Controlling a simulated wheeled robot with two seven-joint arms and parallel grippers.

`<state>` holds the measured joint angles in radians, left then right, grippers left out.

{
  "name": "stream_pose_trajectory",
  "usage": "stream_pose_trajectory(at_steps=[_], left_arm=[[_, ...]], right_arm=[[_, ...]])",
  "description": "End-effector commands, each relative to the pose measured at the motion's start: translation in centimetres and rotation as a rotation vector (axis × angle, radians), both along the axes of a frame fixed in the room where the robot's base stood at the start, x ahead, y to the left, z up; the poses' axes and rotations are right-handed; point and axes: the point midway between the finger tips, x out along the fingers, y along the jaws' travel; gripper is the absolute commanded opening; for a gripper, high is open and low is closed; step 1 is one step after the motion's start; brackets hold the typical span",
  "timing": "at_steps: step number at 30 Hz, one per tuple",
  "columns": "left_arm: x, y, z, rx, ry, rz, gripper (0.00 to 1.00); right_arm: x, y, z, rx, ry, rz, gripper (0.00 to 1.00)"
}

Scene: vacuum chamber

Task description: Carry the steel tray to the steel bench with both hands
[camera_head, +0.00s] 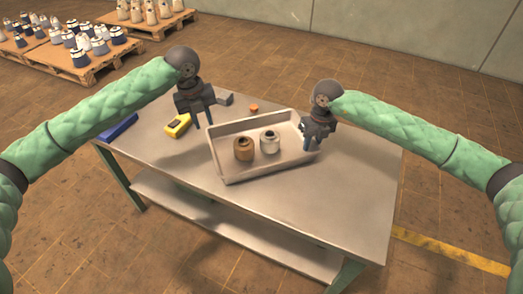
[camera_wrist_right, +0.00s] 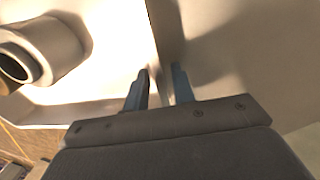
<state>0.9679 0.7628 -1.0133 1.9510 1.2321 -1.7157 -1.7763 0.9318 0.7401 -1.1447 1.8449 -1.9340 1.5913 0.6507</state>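The steel tray (camera_head: 229,176) sits on a metal-topped table (camera_head: 340,208). A brown jar (camera_head: 244,149) and a pale jar (camera_head: 269,142) stand inside it. My left gripper (camera_head: 204,118) points down near the tray's far left corner, fingers apart and empty, seemingly above the rim. My right gripper (camera_head: 312,142) is at the tray's right wall. In the right wrist view its open fingers (camera_wrist_right: 160,88) lie on either side of the tray wall (camera_wrist_right: 165,35), with gaps visible. A jar (camera_wrist_right: 45,50) shows at left there.
A yellow device (camera_head: 177,125), a blue case (camera_head: 118,127), a grey block (camera_head: 224,98) and an orange block (camera_head: 253,108) lie on the table. Pallets (camera_head: 82,69) with several bottles stand on the floor behind. The table's front right is clear.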

Motion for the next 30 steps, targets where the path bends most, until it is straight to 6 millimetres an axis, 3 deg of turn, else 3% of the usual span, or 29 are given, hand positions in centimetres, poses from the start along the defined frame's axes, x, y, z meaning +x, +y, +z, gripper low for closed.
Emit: stream_pose_trajectory(at_steps=[7, 11, 24, 30], left_arm=[[-0.1, 0.2, 1.5, 0.000, 0.000, -0.001, 0.25], [-0.1, 0.2, 1.6, 0.001, 0.000, -0.001, 0.25], [-0.1, 0.2, 1.6, 0.001, 0.000, 0.000, 0.25], [-0.1, 0.2, 1.5, 0.001, 0.001, 0.000, 0.25]], right_arm=[[0.0, 0.0, 0.2, 0.000, -0.001, 0.000, 0.25], [0.2, -0.2, 1.4, 0.000, -0.003, 0.000, 0.25], [0.4, -1.0, 9.2, 0.001, -0.002, 0.001, 0.25], [0.5, -1.2, 11.3, 0.000, -0.001, 0.000, 0.25]])
